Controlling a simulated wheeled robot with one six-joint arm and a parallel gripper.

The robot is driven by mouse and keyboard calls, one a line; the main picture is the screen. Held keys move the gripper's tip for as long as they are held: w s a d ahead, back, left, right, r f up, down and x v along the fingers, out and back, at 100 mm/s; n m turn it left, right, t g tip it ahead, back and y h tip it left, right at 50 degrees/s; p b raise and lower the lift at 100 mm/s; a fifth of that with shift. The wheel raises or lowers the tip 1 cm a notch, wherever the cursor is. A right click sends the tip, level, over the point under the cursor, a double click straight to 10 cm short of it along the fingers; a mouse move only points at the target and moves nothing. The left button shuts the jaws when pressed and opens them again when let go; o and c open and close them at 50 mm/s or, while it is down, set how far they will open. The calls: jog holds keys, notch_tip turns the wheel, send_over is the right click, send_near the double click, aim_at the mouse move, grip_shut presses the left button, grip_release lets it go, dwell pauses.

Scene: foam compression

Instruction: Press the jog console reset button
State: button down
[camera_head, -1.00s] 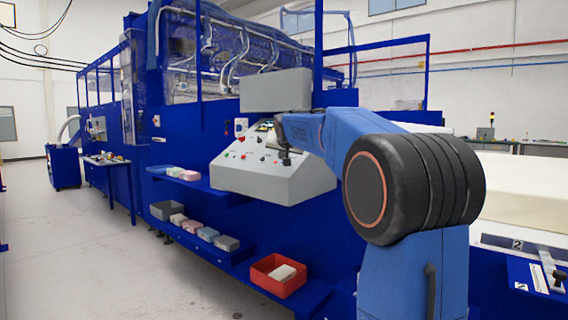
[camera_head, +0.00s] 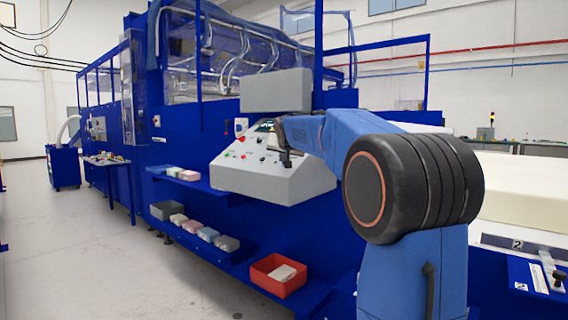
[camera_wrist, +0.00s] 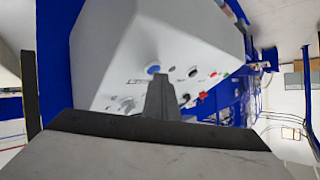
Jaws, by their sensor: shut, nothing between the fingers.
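The jog console (camera_head: 265,185) is a light grey box with a sloped panel of small buttons and knobs. It also fills the upper middle of the wrist view (camera_wrist: 110,60). My gripper (camera_head: 286,162) is over the right part of the panel, its fingers together and empty. In the wrist view my gripper's fingertips (camera_wrist: 160,78) point at the panel, just below a blue button (camera_wrist: 153,70). Contact cannot be told. A red button (camera_wrist: 204,95) lies to the right. Labels are too small to read, and the fingers hide part of the panel.
A grey box (camera_head: 275,90) stands above the console. A blue shelf (camera_head: 205,184) with foam pieces is to its left. A lower shelf holds several blocks and a red bin (camera_head: 278,276). A pale foam block (camera_head: 525,190) lies at right. The floor at left is clear.

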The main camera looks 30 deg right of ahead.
dwell(0.3)
jog(key=shift+s+a+r, duration=0.1)
jog(key=shift+a+r, duration=0.3)
jog(key=shift+r, duration=0.3)
jog(key=r, duration=0.1)
jog(key=a+r, duration=0.1)
jog(key=r, duration=0.1)
jog(key=s+a+r, duration=0.1)
jog(key=shift+a+r, duration=0.15)
jog(key=shift+a, duration=0.1)
dwell(0.9)
jog(key=s+a+f+n+g+y, duration=0.1)
jog(key=s+a+f+n+g, duration=0.1)
jog(key=s+a+f, duration=0.5)
jog(key=s+a+f+n+g+y, duration=0.2)
jog(key=s+a+f, duration=0.5)
jog(key=s+f, duration=1.3)
jog(key=s+a+f+n+g+y, duration=0.2)
jog(key=s+a+f, duration=0.5)
jog(key=s+f, duration=0.6)
jog(key=s+n+g, duration=0.1)
jog(key=s, duration=0.9)
jog(key=shift+s+f, duration=0.25)
jog(key=shift+s, duration=0.15)
